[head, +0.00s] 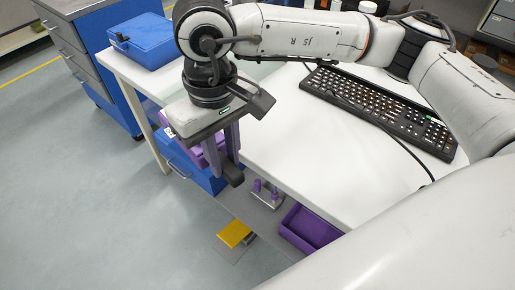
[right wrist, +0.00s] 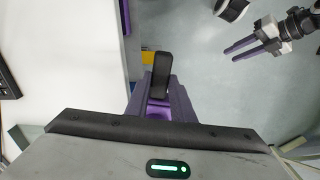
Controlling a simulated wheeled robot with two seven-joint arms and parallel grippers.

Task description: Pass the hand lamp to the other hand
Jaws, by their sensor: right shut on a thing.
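The hand lamp, a dark slim body (head: 236,177), is held between the purple fingers of my right gripper (head: 222,155), which points down beyond the table's left edge in the head view. In the right wrist view the lamp's black end (right wrist: 161,72) sticks out past the purple fingertips of my right gripper (right wrist: 158,98); the rest of it is hidden. My left gripper (right wrist: 245,48) shows only in the right wrist view, at the upper right. Its two purple fingers are apart with nothing between them, and it is clear of the lamp.
A white table (head: 290,150) carries a black keyboard (head: 380,108) with a cable and a blue box (head: 145,40). A purple bin (head: 310,228) and a yellow-topped item (head: 234,233) are lower down. A blue drawer cabinet (head: 95,50) stands at the left. The grey floor is open at left.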

